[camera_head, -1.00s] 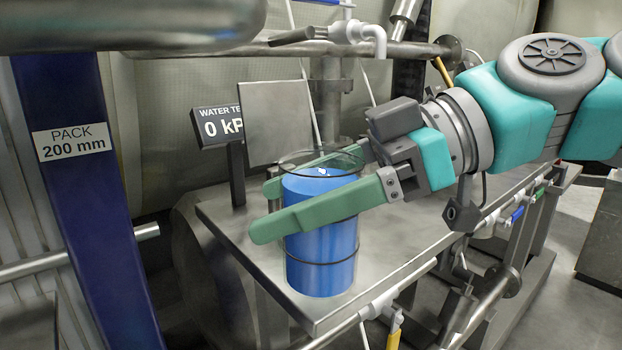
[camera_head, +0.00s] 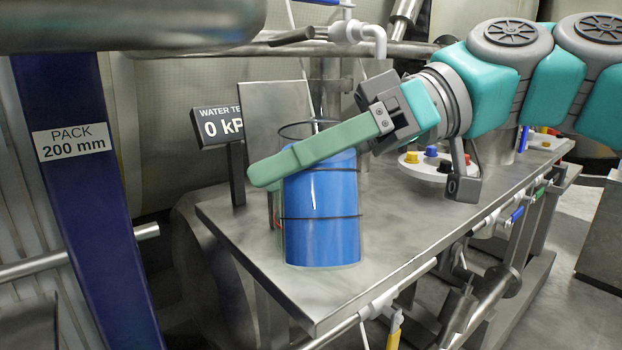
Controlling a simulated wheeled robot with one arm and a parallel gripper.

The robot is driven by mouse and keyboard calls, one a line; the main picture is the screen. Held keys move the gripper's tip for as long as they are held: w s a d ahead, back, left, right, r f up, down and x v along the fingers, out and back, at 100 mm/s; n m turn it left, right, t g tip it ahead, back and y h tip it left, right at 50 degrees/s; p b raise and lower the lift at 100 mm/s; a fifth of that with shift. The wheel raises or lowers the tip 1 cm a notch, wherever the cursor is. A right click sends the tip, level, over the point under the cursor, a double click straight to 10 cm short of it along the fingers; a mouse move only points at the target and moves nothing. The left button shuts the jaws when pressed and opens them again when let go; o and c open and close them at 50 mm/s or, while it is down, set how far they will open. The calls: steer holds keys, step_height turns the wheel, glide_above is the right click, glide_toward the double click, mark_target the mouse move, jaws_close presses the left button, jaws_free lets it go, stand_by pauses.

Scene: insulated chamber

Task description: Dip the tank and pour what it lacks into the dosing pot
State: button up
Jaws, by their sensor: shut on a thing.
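A clear cylindrical vessel (camera_head: 321,240) filled with blue liquid, with dark rings around it, is in the middle of the head view. My gripper (camera_head: 268,172) is shut on this vessel, its near green finger slanting across the upper side. The far finger is mostly hidden behind the vessel. The vessel is nearly upright and appears held above the steel bench. Its liquid reaches close to the rim. I cannot tell which thing is the tank or the dosing pot.
A steel bench (camera_head: 400,240) lies below, with clear room right of the vessel. A white round piece with coloured knobs (camera_head: 425,168) sits farther right. A blue "PACK 200 mm" post (camera_head: 80,200) stands left.

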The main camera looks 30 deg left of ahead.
steer(key=shift+w+a, duration=0.1)
steer(key=shift+w+a+r+m+g, duration=0.15)
steer(key=shift+w+r+m+g, duration=0.1)
steer(key=shift+r+m+g, duration=0.4)
steer(key=shift+f+h, duration=0.1)
steer(key=shift+h, duration=0.2)
steer(key=shift+m, duration=0.25)
steer(key=shift+s+d+f+m+g, duration=0.15)
steer(key=shift+s+f+m+g, duration=0.15)
steer(key=shift+m, duration=0.25)
steer(key=shift+s+d+f+m+g, duration=0.1)
steer(key=shift+f+m+g, duration=0.1)
steer(key=shift+m+g, duration=0.25)
stand_by(1.5)
steer(key=shift+s+d+r+m+g+h, duration=0.2)
steer(key=shift+m+g+h, duration=0.1)
steer(key=shift+m, duration=0.4)
stand_by(1.2)
steer(key=shift+f+m+g, duration=0.25)
steer(key=shift+m+g, duration=0.15)
steer(key=shift+m, duration=0.3)
stand_by(1.2)
steer(key=shift+r, duration=0.15)
